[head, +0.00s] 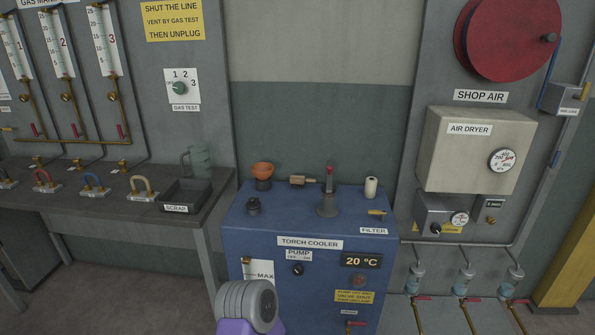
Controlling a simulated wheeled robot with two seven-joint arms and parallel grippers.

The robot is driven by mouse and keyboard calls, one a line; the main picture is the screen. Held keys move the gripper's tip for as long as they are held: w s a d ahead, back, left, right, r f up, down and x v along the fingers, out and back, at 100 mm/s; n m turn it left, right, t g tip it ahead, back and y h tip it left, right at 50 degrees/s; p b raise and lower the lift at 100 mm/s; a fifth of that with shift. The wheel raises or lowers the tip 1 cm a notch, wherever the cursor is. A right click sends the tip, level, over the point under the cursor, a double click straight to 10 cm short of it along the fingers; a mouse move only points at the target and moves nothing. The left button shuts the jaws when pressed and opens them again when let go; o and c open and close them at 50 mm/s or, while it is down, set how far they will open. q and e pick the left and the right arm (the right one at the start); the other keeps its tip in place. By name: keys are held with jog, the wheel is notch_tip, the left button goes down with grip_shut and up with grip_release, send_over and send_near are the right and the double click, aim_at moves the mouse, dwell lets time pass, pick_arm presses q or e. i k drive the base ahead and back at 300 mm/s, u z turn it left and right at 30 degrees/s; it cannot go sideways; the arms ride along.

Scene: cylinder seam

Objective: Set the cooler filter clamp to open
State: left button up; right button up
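The blue torch cooler (238,228) stands in the middle of the head view. Its FILTER label (374,231) is at the top right front edge. Just above the label is a small brass lever (376,212), lying roughly level and pointing right; it looks like the filter clamp. I cannot tell from its pose whether it is open or shut. A white cylinder (371,187) stands upright behind it on the cooler top. Neither gripper shows in the head view, and nothing touches the lever.
On the cooler top are an orange funnel cup (262,170), a brass fitting (303,181), a grey cone with a red handle (328,200) and a dark cap (253,206). The pump knob (298,269) is on the front. A bench with a scrap tray (165,191) stands left.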

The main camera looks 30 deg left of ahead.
aim_at(328, 187)
jog(key=u, duration=0.7)
jog(key=i, duration=0.45)
